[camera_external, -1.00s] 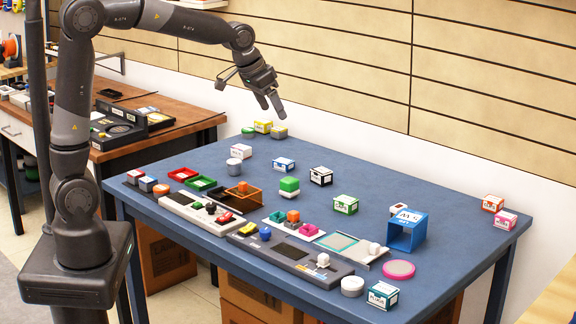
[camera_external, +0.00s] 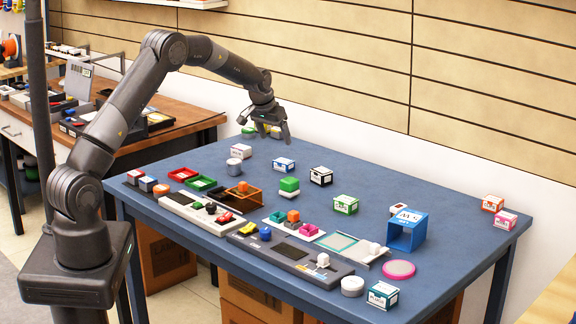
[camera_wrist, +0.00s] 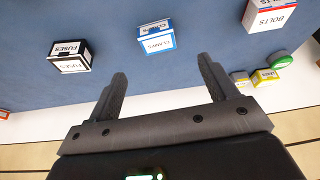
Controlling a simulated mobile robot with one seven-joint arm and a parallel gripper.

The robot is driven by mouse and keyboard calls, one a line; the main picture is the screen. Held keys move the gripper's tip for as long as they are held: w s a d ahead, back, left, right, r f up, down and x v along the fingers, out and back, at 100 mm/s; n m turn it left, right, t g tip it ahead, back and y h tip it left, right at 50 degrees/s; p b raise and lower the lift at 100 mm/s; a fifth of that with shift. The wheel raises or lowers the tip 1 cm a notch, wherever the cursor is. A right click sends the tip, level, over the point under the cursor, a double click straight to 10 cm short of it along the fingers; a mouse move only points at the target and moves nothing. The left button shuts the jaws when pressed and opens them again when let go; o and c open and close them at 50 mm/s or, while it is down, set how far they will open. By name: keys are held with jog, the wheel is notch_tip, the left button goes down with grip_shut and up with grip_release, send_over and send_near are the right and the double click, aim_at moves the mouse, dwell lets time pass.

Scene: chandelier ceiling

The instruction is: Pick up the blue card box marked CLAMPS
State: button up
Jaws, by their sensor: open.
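The CLAMPS box (camera_external: 284,165) is a small card box with blue edges and a white label, standing on the blue table. In the wrist view the CLAMPS box (camera_wrist: 156,38) lies ahead of the fingers, roughly centred between them, with its lettering upside down. My gripper (camera_external: 273,133) is above the back part of the table, beyond the box and toward the wall. Its two fingers (camera_wrist: 162,70) are spread, with nothing between them. The box is clear of the fingers.
A black-edged FUSES box (camera_wrist: 69,57) and a red-edged BOLTS box (camera_wrist: 268,14) flank the CLAMPS box with free table between. Yellow and green items (camera_wrist: 263,75) sit near the wall edge.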

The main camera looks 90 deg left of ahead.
aim_at(283, 161)
jog(key=x, duration=1)
jog(key=shift+w+d+f, duration=0.1)
jog(key=shift+d+f, duration=0.05)
jog(key=shift+c, duration=0.5)
jog(key=c, duration=1)
